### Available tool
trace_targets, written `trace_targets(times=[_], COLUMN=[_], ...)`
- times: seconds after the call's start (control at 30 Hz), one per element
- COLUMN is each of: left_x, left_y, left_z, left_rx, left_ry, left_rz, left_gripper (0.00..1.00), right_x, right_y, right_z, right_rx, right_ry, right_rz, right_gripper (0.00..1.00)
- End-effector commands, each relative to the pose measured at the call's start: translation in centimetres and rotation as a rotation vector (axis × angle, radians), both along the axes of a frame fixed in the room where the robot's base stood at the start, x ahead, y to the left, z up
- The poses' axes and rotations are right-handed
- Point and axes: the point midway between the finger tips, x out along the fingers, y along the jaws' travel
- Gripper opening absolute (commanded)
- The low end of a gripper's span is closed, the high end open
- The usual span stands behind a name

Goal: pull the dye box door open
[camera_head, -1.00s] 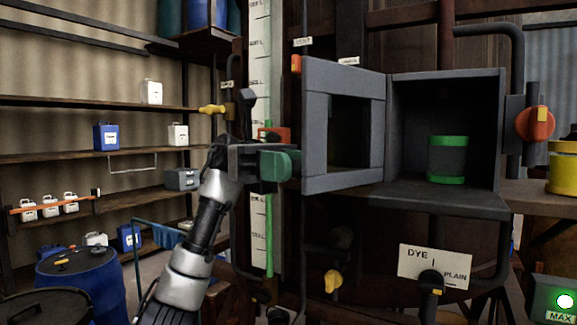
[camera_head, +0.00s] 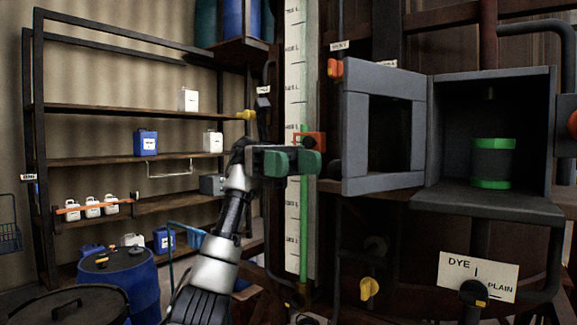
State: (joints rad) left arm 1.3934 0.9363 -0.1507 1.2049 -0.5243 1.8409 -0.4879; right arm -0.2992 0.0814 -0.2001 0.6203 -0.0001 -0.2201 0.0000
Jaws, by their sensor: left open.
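The dye box (camera_head: 541,205) is a dark grey open-fronted box at the right. Its framed door (camera_head: 354,130) stands swung open to the left, hinged at the box's left side. A dark canister with green bands (camera_head: 493,163) stands inside the box. My left gripper (camera_head: 312,162), with green finger pads, is left of the door and apart from it in the picture. It is open, with nothing seen between its fingers. My right gripper is not in view.
A white level gauge with a green tube (camera_head: 293,235) stands behind my left gripper. A DYE/PLAIN sign (camera_head: 479,277) hangs below the box. Shelves with jugs (camera_head: 145,142) and a blue drum (camera_head: 121,285) are at the left.

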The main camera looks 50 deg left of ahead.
Motion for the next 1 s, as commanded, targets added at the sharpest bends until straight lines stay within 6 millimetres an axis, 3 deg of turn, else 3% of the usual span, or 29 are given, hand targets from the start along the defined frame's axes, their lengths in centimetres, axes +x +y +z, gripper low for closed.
trace_targets(times=[0.1, 0.3, 1.0], left_x=[0.2, 0.3, 0.3], left_y=[1.5, 2.5, 2.5], left_z=[0.1, 0.0, 0.0], left_rx=[-0.001, 0.001, 0.001], left_ry=[-0.001, -0.001, 0.0], left_rz=[0.002, 0.0, 0.0], left_gripper=[0.54, 0.54, 0.54], right_x=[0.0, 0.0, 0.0], right_y=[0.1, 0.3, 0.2], right_z=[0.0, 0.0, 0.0], right_rx=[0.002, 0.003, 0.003], right_ry=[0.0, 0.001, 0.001], right_rz=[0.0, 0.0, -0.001], right_gripper=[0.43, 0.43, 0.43])
